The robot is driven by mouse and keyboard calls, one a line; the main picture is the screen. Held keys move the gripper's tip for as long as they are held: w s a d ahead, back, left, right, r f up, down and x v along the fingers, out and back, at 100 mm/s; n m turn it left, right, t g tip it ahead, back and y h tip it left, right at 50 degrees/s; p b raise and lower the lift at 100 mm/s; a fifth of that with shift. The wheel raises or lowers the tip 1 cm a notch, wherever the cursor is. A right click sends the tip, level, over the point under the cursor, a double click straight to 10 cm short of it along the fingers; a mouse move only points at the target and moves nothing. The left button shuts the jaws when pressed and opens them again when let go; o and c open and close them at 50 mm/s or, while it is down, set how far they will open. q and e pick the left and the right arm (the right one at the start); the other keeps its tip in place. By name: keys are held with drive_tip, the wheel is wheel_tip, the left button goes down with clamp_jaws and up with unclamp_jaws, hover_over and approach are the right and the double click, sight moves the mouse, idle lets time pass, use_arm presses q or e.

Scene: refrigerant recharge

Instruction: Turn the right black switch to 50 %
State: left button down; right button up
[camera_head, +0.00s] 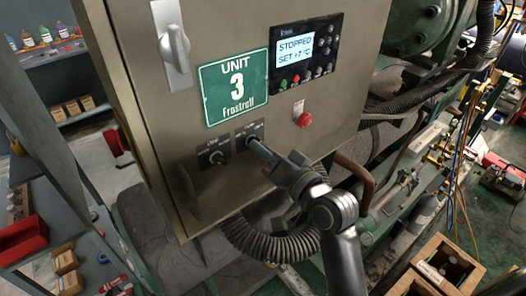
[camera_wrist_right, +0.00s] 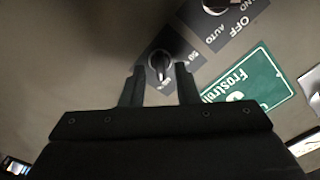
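The right black switch (camera_head: 250,131) is on the grey cabinet front, below the green Unit 3 sign, and partly hidden behind my right gripper (camera_head: 257,147). In the right wrist view its black knob (camera_wrist_right: 160,65) is in line between the two fingertips of my right gripper (camera_wrist_right: 160,69). The fingers are apart, with a gap visible on each side of the knob. I cannot tell how far the fingertips reach along it. Print by the knob is partly readable as "50". The left black switch (camera_head: 217,156) is beside it; its plate reads OFF and AUTO in the wrist view (camera_wrist_right: 215,5).
The green sign (camera_head: 234,87), a display panel (camera_head: 304,52) reading STOPPED, a red button (camera_head: 304,119) and a grey lever handle (camera_head: 174,46) are on the same cabinet. A ribbed hose (camera_head: 275,244) runs below my right arm. Shelves (camera_head: 75,60) stand at left.

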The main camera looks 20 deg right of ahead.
drive_tip(key=shift+w+a, duration=0.15)
drive_tip(key=shift+w, duration=0.2)
drive_tip(key=shift+c, duration=0.5)
clamp_jaws()
drive_tip(key=shift+n+b, duration=0.85)
drive_tip(key=shift+n, duration=1.35)
